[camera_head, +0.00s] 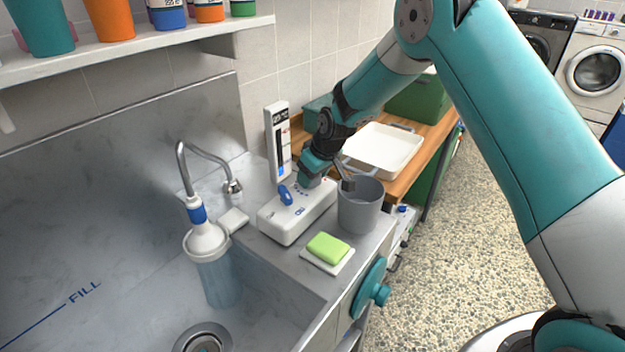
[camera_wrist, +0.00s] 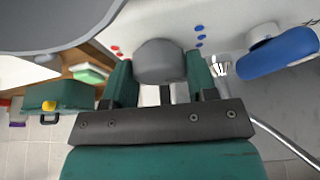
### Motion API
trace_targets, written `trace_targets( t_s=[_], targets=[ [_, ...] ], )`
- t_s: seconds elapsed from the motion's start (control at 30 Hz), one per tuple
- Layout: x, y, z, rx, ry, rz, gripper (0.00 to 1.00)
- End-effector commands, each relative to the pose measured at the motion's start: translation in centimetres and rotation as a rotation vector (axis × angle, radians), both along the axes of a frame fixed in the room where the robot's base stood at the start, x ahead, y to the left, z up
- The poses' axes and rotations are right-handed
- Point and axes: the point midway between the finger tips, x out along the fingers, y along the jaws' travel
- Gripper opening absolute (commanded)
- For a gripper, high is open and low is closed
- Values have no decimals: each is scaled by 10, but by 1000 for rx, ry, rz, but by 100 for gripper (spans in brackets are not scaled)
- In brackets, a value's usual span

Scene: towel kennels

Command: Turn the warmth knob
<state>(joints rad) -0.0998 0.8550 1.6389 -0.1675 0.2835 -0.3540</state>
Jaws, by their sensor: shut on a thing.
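The white control box (camera_head: 295,213) stands on the steel counter beside the sink. In the wrist view, a grey round knob (camera_wrist: 161,57) sits on the white face, with red dots to its left and blue dots to its right. My gripper (camera_wrist: 160,80) is shut on this knob, one teal finger on each side. A blue knob (camera_wrist: 275,58) stands to its right, apart from my fingers. In the head view, my gripper (camera_head: 308,180) is at the far right end of the box and hides the grey knob. The blue knob (camera_head: 286,195) shows left of it.
A grey bucket (camera_head: 358,208) stands close to the right of my gripper. A green sponge (camera_head: 328,247) lies in front of the box. An upright white gauge (camera_head: 279,140) stands behind it. The curved tap (camera_head: 206,154) and a clear canister (camera_head: 215,270) are at the left.

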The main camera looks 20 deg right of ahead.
Motion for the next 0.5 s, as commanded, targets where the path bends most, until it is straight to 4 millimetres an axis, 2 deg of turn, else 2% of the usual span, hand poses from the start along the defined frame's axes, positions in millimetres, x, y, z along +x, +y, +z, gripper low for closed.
trace_targets(
  t_s=[0.5],
  targets=[
    [0, 2, 0, 0, -4, -457, 29]
  ],
)
